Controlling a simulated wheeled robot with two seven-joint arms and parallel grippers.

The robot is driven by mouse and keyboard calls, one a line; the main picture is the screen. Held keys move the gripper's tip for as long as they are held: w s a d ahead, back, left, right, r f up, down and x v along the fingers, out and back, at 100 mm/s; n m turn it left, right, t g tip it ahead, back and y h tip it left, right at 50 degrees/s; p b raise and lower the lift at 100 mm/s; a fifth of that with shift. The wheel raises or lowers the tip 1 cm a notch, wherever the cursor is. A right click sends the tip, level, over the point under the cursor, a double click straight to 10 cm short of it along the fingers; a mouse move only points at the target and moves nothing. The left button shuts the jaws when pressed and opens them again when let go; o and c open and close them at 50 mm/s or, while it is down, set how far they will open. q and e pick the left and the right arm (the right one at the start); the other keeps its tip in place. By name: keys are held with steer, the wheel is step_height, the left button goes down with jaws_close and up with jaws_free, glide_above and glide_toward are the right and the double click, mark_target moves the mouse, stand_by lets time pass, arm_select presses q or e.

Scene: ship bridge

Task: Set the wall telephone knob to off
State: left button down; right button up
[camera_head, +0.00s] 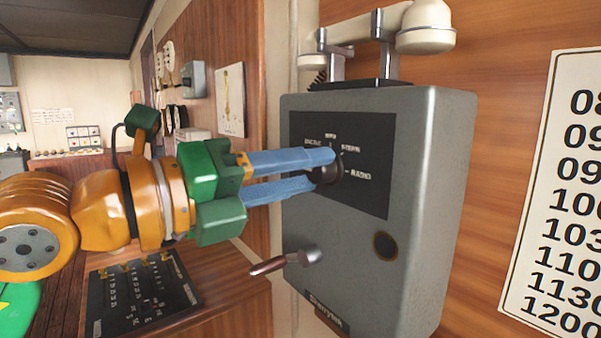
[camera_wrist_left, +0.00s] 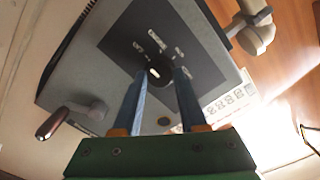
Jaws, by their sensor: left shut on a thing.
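The wall telephone (camera_head: 400,210) is a grey metal box on the wood-panelled wall, with a cream handset (camera_head: 428,28) on top. Its black dial plate (camera_head: 372,135) carries white labels, including RADIO at the right. The round dark knob (camera_head: 330,170) sits on this plate. My left gripper (camera_head: 325,168) comes in from the left with its two blue fingers shut on the knob, one above and one below. The left wrist view shows the knob (camera_wrist_left: 154,73) between the fingertips. The knob's exact pointing direction is hard to tell. My right gripper is not in view.
A crank handle (camera_head: 285,262) sticks out from the telephone's lower left, below my left gripper. A paper with large numbers (camera_head: 560,200) hangs on the wall at right. A black labelled panel (camera_head: 140,295) lies at lower left.

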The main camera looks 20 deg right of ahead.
arm_select(q)
steer(key=shift+c, duration=2.2)
jaws_free()
steer(key=b+v, duration=0.3)
steer(key=v, duration=0.4)
